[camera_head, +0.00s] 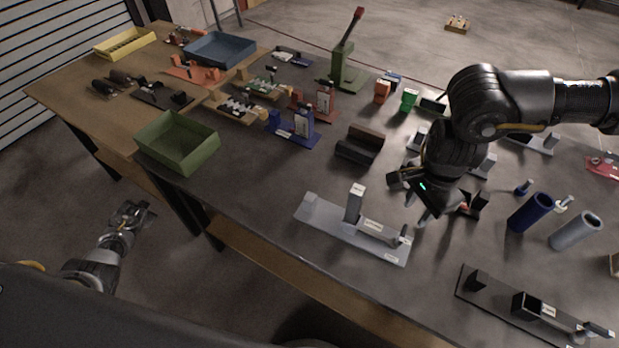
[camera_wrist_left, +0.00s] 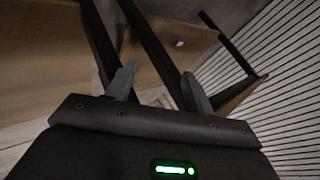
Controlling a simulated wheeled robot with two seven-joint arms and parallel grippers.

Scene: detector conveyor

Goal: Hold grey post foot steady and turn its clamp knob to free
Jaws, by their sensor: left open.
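The grey post foot (camera_head: 330,222) lies near the front edge of the dark table in the head view. My left gripper (camera_head: 133,212) is off the table at the lower left, far from the foot. In the left wrist view it (camera_wrist_left: 160,88) is open and empty.
A green tray (camera_head: 177,142) sits at the table's left edge. A dark base (camera_head: 497,300) lies front right. Blue (camera_head: 530,212) and grey (camera_head: 577,231) cylinders are at the right. A black block (camera_head: 360,145) is behind the foot. Table left of the foot is clear.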

